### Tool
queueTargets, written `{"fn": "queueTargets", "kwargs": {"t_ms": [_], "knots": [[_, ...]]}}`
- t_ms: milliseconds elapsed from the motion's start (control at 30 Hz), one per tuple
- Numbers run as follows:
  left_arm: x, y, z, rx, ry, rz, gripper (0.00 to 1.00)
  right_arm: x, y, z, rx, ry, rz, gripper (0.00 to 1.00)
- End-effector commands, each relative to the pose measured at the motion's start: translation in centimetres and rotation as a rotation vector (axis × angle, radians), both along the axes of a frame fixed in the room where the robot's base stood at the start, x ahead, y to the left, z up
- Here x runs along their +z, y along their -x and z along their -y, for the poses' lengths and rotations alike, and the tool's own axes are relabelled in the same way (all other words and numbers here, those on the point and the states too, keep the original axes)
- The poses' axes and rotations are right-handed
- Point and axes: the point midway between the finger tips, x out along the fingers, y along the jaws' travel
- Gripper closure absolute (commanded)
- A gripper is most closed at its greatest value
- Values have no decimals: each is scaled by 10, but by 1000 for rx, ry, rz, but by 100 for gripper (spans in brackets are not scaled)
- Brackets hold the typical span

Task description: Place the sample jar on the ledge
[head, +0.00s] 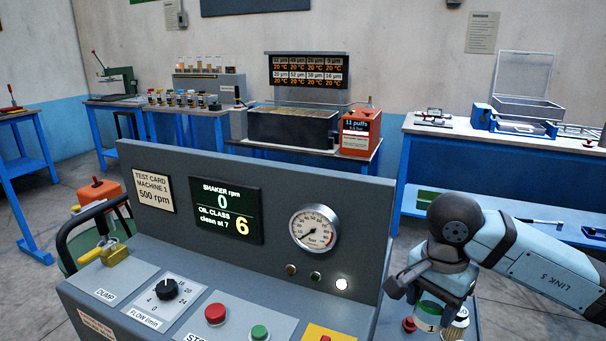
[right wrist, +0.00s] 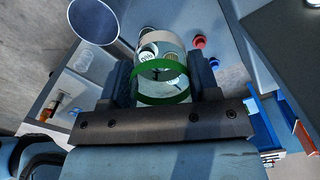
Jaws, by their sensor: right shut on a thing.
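The sample jar (head: 430,312) is a clear jar with a green band, low at the right in the head view. In the right wrist view the jar (right wrist: 162,72) sits between the two dark fingers. My right gripper (head: 438,290) is shut on it, its fingers pointing down. A grey surface beside the machine, probably the ledge (right wrist: 222,42), shows behind the jar in the right wrist view. I cannot tell whether the jar touches it. My left gripper is in neither view.
A red cap (right wrist: 200,42) and a blue cap (right wrist: 214,63) stand close to the jar. A pale-topped round item (head: 459,318) is just right of it in the head view. The grey machine panel (head: 365,210) with a gauge (head: 314,228) rises to the left. A blue bench (head: 480,140) stands behind.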

Motion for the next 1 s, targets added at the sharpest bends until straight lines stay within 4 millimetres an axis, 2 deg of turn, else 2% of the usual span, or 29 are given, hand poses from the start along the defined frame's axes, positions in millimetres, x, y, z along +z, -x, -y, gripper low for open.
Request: {"fn": "queueTargets", "kwargs": {"t_ms": [300,500,567,700,1000], "knots": [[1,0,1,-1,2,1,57,-10,-10,3,605,0,1,72],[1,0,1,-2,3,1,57,-15,-16,5,944,1,1,72],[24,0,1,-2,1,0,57,4,-15,5,959,1,1,72],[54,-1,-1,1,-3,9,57,24,-13,4,954,0,0,72],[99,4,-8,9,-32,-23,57,72,-7,4,950,2,0,72]]}}
